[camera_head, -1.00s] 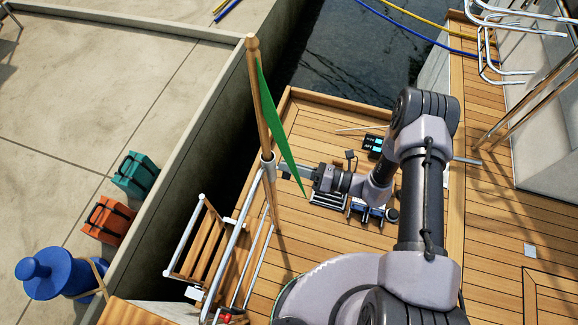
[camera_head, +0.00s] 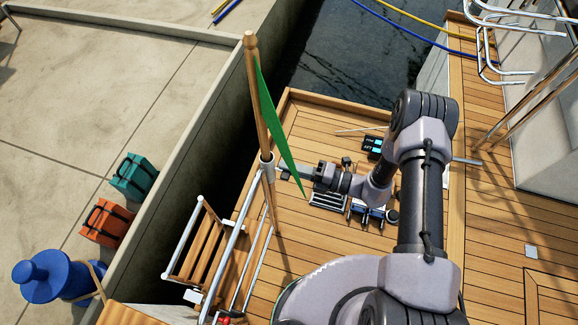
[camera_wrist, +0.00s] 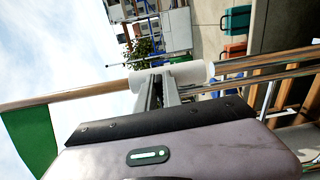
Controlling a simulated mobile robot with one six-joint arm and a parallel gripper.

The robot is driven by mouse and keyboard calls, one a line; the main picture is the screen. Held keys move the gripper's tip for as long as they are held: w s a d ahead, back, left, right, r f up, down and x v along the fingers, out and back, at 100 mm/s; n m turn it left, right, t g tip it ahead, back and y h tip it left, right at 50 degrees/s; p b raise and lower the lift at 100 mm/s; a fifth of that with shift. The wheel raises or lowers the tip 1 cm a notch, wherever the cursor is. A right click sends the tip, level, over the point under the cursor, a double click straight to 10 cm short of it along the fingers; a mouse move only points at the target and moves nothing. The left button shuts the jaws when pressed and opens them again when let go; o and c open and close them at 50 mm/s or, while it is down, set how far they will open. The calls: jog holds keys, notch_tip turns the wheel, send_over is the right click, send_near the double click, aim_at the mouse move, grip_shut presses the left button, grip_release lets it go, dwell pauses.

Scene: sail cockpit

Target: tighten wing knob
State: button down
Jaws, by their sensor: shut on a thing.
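A wooden flagstaff (camera_head: 258,100) with a green flag (camera_head: 275,128) stands in a pale socket (camera_head: 267,160) on the rail, leaning slightly. In the wrist view the white socket (camera_wrist: 197,73) lies across the picture, with the green flag (camera_wrist: 30,138) at the left. My gripper (camera_head: 283,170) reaches the socket's side from the right. Its fingers (camera_wrist: 164,88) are close together against the socket's side in the wrist view, shut on the wing knob. The knob itself is hidden by the fingers, so its angle cannot be told.
Metal rails (camera_head: 237,250) and a wooden-slatted ladder (camera_head: 200,245) are below the socket. Small tools (camera_head: 365,210) lie on the teak deck (camera_head: 315,120) under my wrist. Across a dark gap, the quay holds teal (camera_head: 134,175) and orange (camera_head: 106,222) cases and a blue bollard (camera_head: 50,277).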

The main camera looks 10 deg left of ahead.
dwell(0.5)
jog(key=c, duration=1.5)
grip_release()
jog(key=s+d+p, duration=0.1)
jog(key=d+p, duration=0.2)
jog(key=d, duration=1.4)
jog(key=shift+s+d, duration=0.2)
